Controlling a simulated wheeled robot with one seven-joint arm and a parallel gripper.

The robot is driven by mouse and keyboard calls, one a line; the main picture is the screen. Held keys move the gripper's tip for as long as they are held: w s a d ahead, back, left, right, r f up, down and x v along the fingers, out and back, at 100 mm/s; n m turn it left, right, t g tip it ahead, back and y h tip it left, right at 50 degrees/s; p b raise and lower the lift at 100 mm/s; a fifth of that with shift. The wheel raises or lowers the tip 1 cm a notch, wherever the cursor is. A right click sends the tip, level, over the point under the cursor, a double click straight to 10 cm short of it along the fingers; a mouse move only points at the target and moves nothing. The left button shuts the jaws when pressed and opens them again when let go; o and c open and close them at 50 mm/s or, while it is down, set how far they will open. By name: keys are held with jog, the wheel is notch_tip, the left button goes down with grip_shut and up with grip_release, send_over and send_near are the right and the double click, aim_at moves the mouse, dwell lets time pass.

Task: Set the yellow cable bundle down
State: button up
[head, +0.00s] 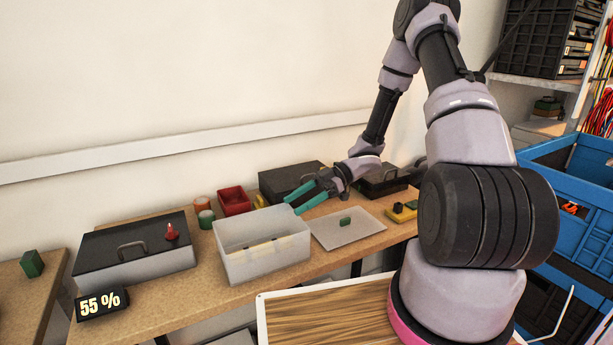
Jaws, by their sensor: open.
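My gripper (293,205) has teal fingers. It is open, with its fingertips over the right rear of the translucent white box (262,263), pointing left. I see nothing between the fingers. No yellow cable bundle shows clearly. A small yellow thing (261,201) lies behind the white box, left of my gripper, partly hidden and too small to identify. A pale yellowish strip (262,249) shows inside the white box, but I cannot tell what it is.
Black-lidded cases stand at left (110,245) and behind my gripper (281,181). A red bin (234,201) stands at the back. A yellow-and-black item (401,213) lies at right. Blue crates (580,240) stand further right.

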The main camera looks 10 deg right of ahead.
jog(key=w+d+r+m+t+h, duration=0.2)
jog(key=w+r+m+t+h, duration=0.1)
jog(key=w+r+t, duration=0.3)
jog(key=w+d+r+m+t+h, duration=0.25)
jog(key=w+r+t, duration=0.2)
jog(key=w, duration=0.35)
jog(key=w+d+r+m+t+h, duration=0.2)
jog(key=d+r+m+h, duration=0.3)
jog(key=r, duration=0.4)
jog(key=s+d+r+m+h, duration=0.2)
jog(key=s+d+r+m, duration=0.3)
jog(key=s+r, duration=0.25)
jog(key=s+d+r+m+h, duration=0.35)
jog(key=s+r+m, duration=0.2)
jog(key=s, duration=0.25)
jog(key=s+a+m+g+y, duration=0.1)
jog(key=s+a+m+y, duration=0.1)
jog(key=s, duration=0.6)
jog(key=s+a+r+m+y, duration=0.1)
jog(key=s+a, duration=0.3)
jog(key=s, duration=0.4)
jog(key=shift+m+g+y, duration=0.35)
jog(key=shift+m+y, duration=0.35)
jog(key=shift+y, duration=0.2)
